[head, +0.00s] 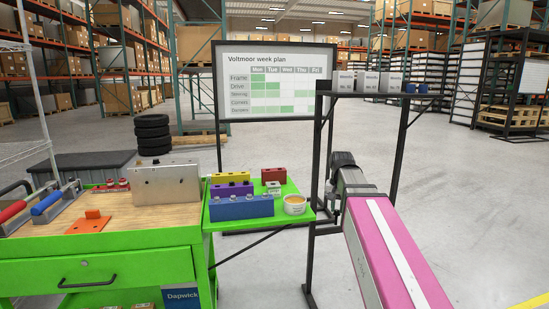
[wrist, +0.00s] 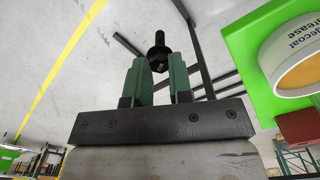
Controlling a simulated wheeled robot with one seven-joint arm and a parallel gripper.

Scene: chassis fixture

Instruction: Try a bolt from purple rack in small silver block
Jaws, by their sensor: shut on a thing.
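My gripper (wrist: 160,75) shows in the wrist view with its two green fingers shut on a black bolt (wrist: 159,51). The bolt's wide head lies by the fingertips and its narrower end points away from them. In the head view, my arm is at the right; its gripper is not clear there. The purple rack (head: 231,192) stands on the green side shelf, between the yellow and blue racks. The small silver block (head: 272,187) sits to its right, in front of the red rack. Its holes are too small to make out.
A blue rack (head: 241,208), a yellow rack (head: 230,178) and a red rack (head: 274,175) crowd the shelf. A grease tub (head: 294,206) stands at its right corner, also large in the wrist view (wrist: 292,55). A large silver block (head: 165,187) is on the bench. A black frame (head: 323,150) stands behind my arm.

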